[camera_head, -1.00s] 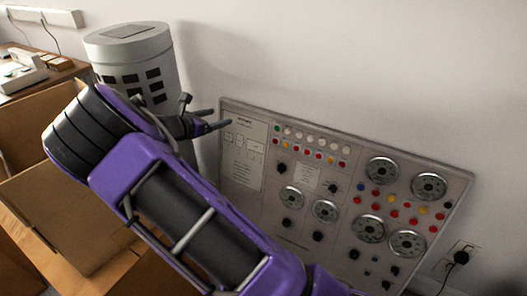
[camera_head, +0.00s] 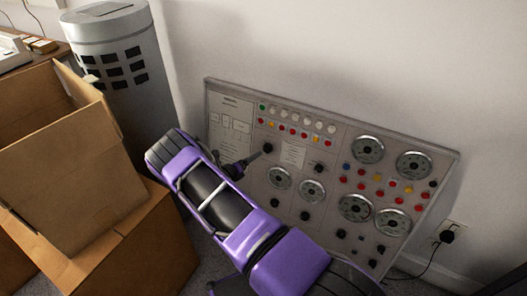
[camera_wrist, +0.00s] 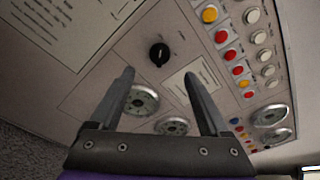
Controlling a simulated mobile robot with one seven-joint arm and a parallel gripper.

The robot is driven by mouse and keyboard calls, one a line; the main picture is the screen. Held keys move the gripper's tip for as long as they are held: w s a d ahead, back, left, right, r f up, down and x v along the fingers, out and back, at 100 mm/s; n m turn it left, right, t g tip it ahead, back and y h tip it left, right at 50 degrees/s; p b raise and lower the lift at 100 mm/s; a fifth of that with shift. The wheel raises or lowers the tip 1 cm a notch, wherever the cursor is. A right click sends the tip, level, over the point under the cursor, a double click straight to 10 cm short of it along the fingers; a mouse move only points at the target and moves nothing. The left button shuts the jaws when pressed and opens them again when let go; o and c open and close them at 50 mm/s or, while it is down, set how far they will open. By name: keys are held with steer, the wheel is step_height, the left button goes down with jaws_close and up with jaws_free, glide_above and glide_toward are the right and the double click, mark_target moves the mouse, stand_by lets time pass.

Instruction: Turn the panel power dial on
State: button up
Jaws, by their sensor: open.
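The grey panel (camera_head: 228,98) leans against the wall, with lamps, gauges and black knobs. In the wrist view a black dial (camera_wrist: 159,54) with a pale pointer mark sits on the panel ahead of my gripper, roughly centred between the fingers. The same dial (camera_head: 268,148) seems to show in the head view, at the tip of my gripper (camera_head: 253,158). My gripper (camera_wrist: 159,76) is open and empty, its fingers pointing at the panel. No contact with the dial shows. The dial's label is too small to read.
Round gauges (camera_wrist: 141,101) and a paper label (camera_wrist: 187,86) lie below the dial in the wrist view, with coloured lamps (camera_wrist: 226,54) at right. A cardboard box (camera_head: 75,175) and a grey cylinder (camera_head: 125,75) stand left of my arm. A wall plug (camera_head: 447,236) is at right.

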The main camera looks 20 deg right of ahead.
mark_target(264, 149)
steer(key=b+x, duration=0.1)
steer(key=x, duration=0.9)
steer(key=shift+c, duration=0.2)
steer(key=shift+a, duration=0.1)
jaws_close()
